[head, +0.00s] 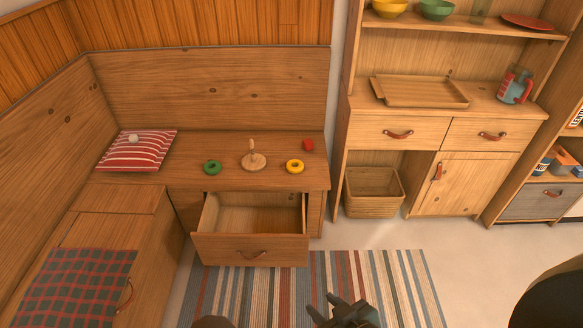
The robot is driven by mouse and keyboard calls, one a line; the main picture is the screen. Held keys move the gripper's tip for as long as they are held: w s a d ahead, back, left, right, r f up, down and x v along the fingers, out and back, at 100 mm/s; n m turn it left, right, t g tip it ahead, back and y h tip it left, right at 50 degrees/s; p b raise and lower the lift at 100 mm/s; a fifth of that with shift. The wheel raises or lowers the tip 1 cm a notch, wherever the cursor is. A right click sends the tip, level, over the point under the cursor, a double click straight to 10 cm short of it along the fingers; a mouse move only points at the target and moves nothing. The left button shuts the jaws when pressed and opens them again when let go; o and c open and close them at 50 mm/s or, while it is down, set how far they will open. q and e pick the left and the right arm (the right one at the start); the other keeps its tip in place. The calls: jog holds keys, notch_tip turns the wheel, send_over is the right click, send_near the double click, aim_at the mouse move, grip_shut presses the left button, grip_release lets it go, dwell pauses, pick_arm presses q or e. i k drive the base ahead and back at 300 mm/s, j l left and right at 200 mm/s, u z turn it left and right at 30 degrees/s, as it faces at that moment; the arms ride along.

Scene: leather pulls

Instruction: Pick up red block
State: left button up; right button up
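My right gripper (318,303) is dark and shows at the bottom edge, over the striped rug. Its two fingers look spread apart with nothing between them. It is well in front of and below the block, not touching it. My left gripper cannot be made out in the head view.
A green ring (212,167), a wooden peg stand (254,161) and a yellow ring (295,167) share the bench top. An open, empty drawer (250,249) juts out below them. A striped cushion (138,151) lies left. A cabinet (460,180) stands right.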

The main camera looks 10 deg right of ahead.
aim_at(308, 144)
jog(key=i+l+z, duration=0.2)
jog(key=i+l, duration=0.2)
jog(key=l, duration=0.3)
jog(key=i+l+z, duration=0.25)
jog(key=i+l, duration=0.45)
jog(key=i, duration=0.15)
jog(key=i+l+z, duration=0.1)
jog(key=i, duration=0.25)
jog(key=i+l, duration=0.3)
jog(key=i+z, duration=0.05)
